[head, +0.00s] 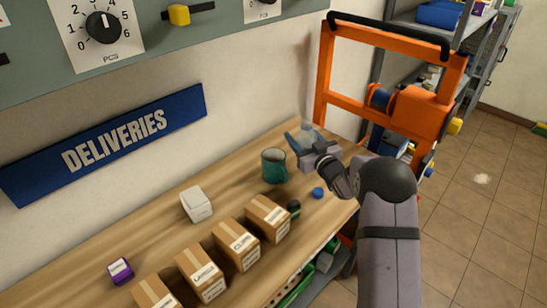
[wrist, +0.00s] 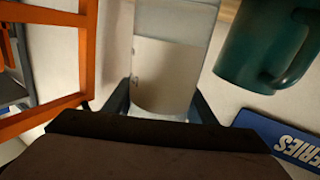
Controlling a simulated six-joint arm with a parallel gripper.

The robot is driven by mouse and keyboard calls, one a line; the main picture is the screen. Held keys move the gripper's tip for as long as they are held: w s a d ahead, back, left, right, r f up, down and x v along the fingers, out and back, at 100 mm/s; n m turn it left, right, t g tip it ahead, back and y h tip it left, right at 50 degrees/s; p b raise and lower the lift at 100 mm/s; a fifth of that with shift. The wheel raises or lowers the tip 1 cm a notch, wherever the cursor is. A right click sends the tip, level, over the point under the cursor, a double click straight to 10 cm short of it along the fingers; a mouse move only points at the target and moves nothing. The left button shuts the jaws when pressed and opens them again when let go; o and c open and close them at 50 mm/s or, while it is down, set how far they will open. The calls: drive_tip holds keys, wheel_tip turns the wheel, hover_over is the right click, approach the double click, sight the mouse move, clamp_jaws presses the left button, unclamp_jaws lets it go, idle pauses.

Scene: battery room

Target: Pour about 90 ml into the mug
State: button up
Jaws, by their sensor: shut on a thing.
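The dark teal mug (head: 274,166) stands upright on the wooden bench, just left of my gripper (head: 303,147). It also shows in the wrist view (wrist: 262,48), at the upper right with its handle. My gripper is shut on a clear bottle (head: 312,131) with a pale label. In the wrist view the bottle (wrist: 166,75) sits between the two dark fingers and looks roughly upright. The bottle's mouth and the inside of the mug cannot be made out. A small blue cap (head: 318,193) lies on the bench in front of the mug.
Several cardboard boxes (head: 201,274) line the bench's front edge. A white box (head: 196,204) and a purple box (head: 120,271) stand behind them. A dark round item (head: 293,208) is near the cap. An orange frame (head: 322,85) rises at the bench's right end. The wall bears a blue sign (head: 110,145).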

drive_tip(key=shift+d+m, duration=0.1)
drive_tip(key=shift+m, duration=0.4)
drive_tip(key=shift+d, duration=0.15)
idle(2.2)
